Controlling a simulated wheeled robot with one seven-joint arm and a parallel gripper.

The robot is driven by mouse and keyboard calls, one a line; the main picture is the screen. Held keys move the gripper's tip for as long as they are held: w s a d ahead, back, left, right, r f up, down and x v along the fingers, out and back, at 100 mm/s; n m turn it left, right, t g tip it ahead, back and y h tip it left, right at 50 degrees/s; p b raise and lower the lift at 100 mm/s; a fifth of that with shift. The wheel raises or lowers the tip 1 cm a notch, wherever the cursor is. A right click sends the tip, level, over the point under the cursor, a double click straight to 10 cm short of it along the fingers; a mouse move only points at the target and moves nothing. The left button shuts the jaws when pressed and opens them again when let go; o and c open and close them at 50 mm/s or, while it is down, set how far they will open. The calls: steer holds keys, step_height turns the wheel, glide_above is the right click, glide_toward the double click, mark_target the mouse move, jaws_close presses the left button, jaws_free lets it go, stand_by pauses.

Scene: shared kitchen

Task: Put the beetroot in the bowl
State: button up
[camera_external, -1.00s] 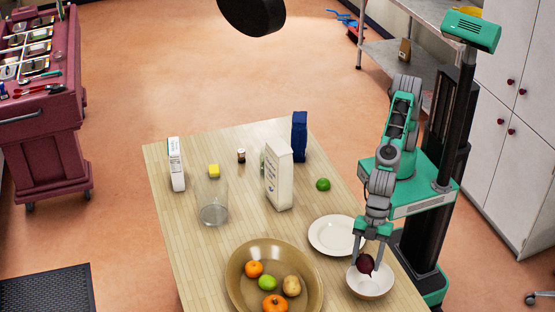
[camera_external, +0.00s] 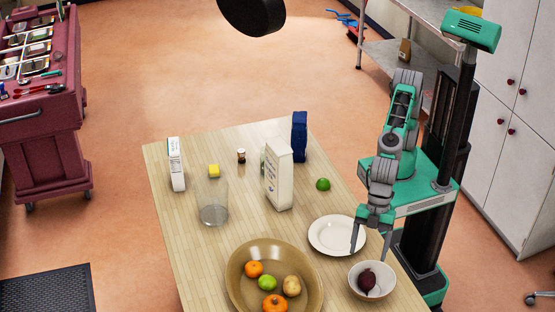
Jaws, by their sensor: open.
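The beetroot (camera_external: 367,280) is dark red and rests inside the small bowl (camera_external: 384,290) near the front right edge of the table. The bowl is white inside with a brown outer side. My gripper (camera_external: 370,252) is open and empty just above and behind the bowl, its fingers spread wide and apart from the beetroot.
A large tan bowl (camera_external: 236,284) with several fruits stands left of the small bowl. A white plate (camera_external: 322,236) lies behind it. A white carton (camera_external: 278,178), a blue package (camera_external: 299,138), a lime (camera_external: 323,184) and a clear glass (camera_external: 213,205) stand farther back.

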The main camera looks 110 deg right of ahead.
steer(key=v, duration=0.9)
steer(key=w+d+f+m+h, duration=0.1)
steer(key=w+d+m, duration=0.1)
steer(key=d, duration=0.6)
steer(key=w+d+f+m, duration=0.1)
steer(key=w+d, duration=0.1)
steer(key=d, duration=0.6)
steer(key=s+d+f+m+h, duration=0.1)
steer(key=s+d+f+m, duration=0.1)
steer(key=d, duration=0.6)
steer(key=s+d+f+m, duration=0.2)
steer(key=s+d+f, duration=0.2)
steer(key=d, duration=0.5)
steer(key=s+d+f+m+h, duration=0.1)
steer(key=s+d+f+m, duration=0.1)
steer(key=d, duration=0.7)
steer(key=shift+s+f+t+h+b, duration=0.35)
steer(key=shift+s+f, duration=0.55)
steer(key=shift+s, duration=0.15)
